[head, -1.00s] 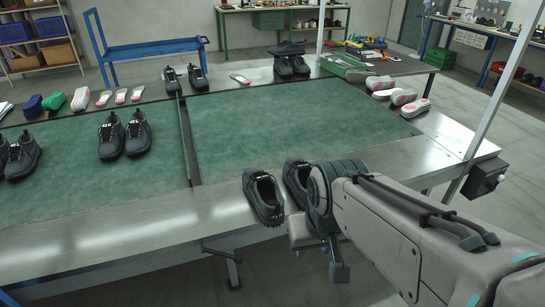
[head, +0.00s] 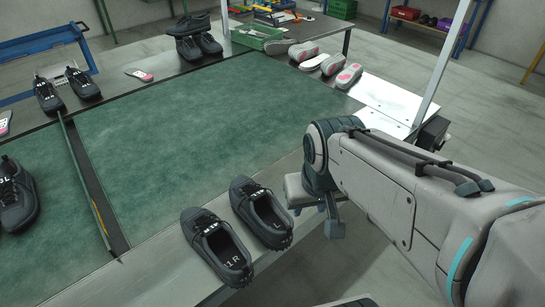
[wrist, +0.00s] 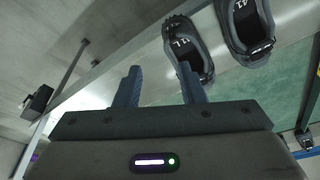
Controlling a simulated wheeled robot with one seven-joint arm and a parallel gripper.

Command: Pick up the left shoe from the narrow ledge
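Two black shoes stand side by side on the narrow metal ledge (head: 160,280) along the table's near edge. The insole of the picture-left one (head: 215,245) seems to end in R. My gripper (wrist: 160,72) is open and empty.
A green mat (head: 190,130) covers the table, with a divider strip (head: 88,190) at its left. More black shoes (head: 195,38) stand along the far edge. Pale soles (head: 325,62) lie at the far right. An upright post (head: 445,60) rises behind my arm.

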